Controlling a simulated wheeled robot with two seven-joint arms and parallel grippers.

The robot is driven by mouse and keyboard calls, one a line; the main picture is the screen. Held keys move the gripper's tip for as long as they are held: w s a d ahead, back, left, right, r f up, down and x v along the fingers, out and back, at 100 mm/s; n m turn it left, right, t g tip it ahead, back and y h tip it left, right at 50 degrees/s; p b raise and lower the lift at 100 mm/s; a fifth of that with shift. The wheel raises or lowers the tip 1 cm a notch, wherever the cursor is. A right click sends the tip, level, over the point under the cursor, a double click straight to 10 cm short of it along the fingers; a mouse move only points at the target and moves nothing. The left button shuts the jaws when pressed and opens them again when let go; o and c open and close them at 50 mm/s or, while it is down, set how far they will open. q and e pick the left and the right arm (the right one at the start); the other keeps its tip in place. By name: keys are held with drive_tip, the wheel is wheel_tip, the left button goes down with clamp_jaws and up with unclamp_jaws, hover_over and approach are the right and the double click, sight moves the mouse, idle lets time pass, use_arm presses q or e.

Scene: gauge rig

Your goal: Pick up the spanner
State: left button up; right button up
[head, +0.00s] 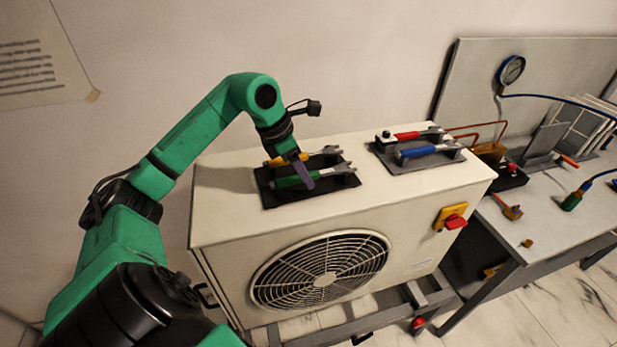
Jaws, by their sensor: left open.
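Two spanners lie on a dark rack (267,196) on the left part of the white unit's top. One has a yellow handle (272,161), the other a green handle (284,182). My left gripper (304,177) is open and points down over this rack, in front of part of both tools. I cannot tell whether its fingers touch the green-handled spanner or stand above it. A second rack (392,165) to the right holds a red-handled spanner (407,136) and a blue-handled spanner (420,152). My right gripper is not in view.
The white fan unit (225,225) has a red knob on a yellow plate (452,219) at its right. A grey bench (560,220) at the right carries a pressure gauge (511,70), hoses and small fittings. The unit's top between the racks is clear.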

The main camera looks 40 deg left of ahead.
use_arm(q)
drive_tip(key=shift+f, duration=0.1)
clamp_jaws()
idle(1.5)
